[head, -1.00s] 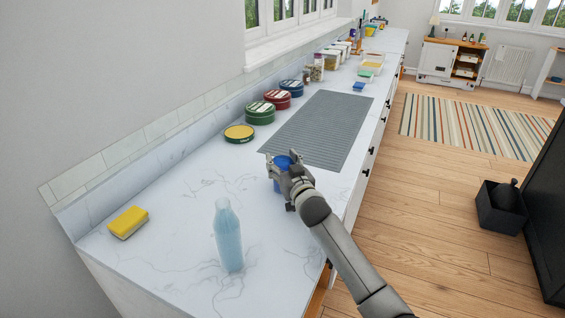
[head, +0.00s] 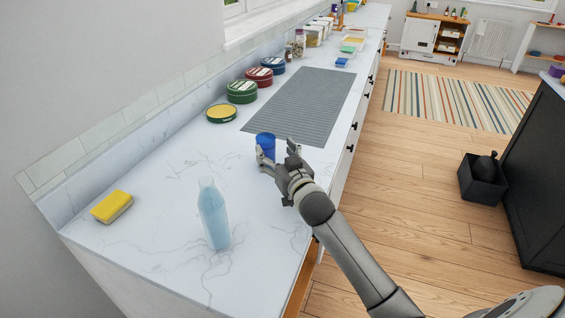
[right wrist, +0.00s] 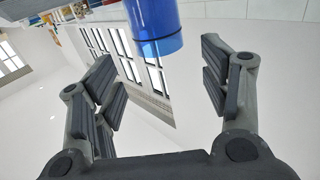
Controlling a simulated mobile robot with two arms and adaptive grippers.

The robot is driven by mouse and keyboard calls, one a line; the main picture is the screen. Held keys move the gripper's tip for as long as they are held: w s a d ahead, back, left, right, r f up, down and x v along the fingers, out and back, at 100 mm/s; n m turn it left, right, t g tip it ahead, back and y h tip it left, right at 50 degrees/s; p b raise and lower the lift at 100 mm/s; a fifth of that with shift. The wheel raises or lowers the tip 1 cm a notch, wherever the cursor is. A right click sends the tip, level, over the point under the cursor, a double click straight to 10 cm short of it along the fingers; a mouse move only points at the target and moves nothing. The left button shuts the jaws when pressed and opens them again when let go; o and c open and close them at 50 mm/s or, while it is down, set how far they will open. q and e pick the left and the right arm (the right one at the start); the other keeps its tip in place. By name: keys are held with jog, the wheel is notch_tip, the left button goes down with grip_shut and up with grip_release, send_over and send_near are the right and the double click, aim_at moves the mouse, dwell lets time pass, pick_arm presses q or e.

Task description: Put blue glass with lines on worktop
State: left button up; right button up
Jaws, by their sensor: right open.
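The blue glass (head: 265,141) stands upright on the white marbled worktop (head: 165,190), beside the near end of the grey ribbed mat. My right gripper (head: 277,154) is open and empty, just in front of the glass, at its lower right in the head view. In the right wrist view the glass (right wrist: 155,22) is at the top, beyond the spread fingers (right wrist: 160,75) and apart from them. Darker bands show near one end of it. Part of the glass is hidden behind a fingertip in the head view. My left gripper is not in view.
A pale blue bottle (head: 213,215) and a yellow sponge (head: 112,207) stand on the near worktop. Several round tins (head: 242,92) line the wall beside the grey mat (head: 300,108). The worktop between sponge and glass is clear. A dark bin (head: 483,180) is on the floor.

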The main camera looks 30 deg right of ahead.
jog(key=shift+s+a, duration=0.1)
jog(key=shift+s, duration=2.05)
